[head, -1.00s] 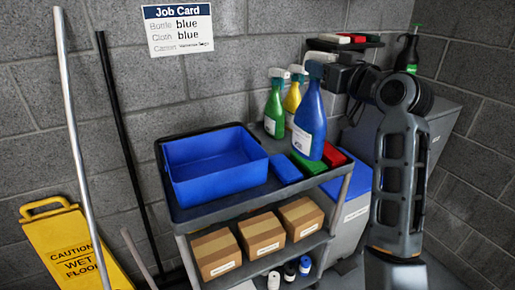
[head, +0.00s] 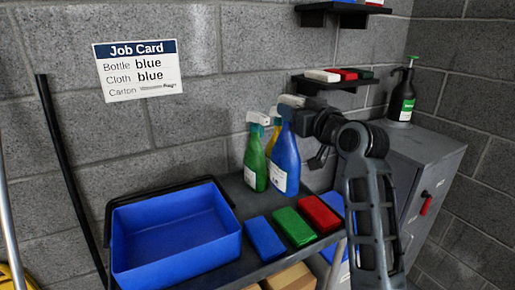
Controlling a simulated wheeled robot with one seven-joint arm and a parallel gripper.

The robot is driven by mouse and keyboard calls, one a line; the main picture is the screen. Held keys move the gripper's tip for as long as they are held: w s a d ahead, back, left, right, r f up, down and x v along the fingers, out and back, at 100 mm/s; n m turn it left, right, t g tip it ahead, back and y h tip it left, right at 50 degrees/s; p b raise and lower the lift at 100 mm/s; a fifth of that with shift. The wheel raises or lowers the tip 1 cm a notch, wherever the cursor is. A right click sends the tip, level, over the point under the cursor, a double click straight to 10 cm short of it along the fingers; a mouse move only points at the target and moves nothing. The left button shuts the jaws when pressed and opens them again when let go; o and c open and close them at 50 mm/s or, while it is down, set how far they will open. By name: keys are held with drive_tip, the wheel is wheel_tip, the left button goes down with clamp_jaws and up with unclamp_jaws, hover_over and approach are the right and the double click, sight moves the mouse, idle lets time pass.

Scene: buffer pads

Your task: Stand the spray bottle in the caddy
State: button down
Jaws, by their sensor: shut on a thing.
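The blue spray bottle (head: 286,158) is upright above the right part of the cart top (head: 240,192), in front of a green spray bottle (head: 255,160) and a yellow one (head: 272,136). My gripper (head: 301,121) is shut on the blue bottle near its neck, reaching in from the right. Its fingertips are mostly hidden, and I cannot tell whether the bottle's base touches the cart. The caddy (head: 212,246), an open blue box with a dark handle, stands on the cart to the left and looks empty.
Blue (head: 265,239), green (head: 294,227) and red (head: 319,215) cloths lie at the cart's front right. Cartons (head: 290,277) sit below. A grey cabinet (head: 428,165) stands right, with a dark pump bottle (head: 402,95) on it. The job card (head: 137,69) reads bottle blue, cloth blue.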

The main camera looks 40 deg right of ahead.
drive_tip(key=w+a+f+p, duration=0.1)
drive_tip(key=w+a+f, duration=0.3)
drive_tip(key=w+f, duration=0.2)
drive_tip(key=shift+f+p, duration=0.3)
drive_tip(key=shift+f, duration=0.9)
drive_tip(key=c, duration=0.8)
unclamp_jaws()
drive_tip(key=shift+s, duration=0.1)
drive_tip(key=b+v, duration=0.2)
drive_tip(key=v, duration=1)
drive_tip(key=shift+r, duration=0.1)
drive_tip(key=shift+a, duration=0.1)
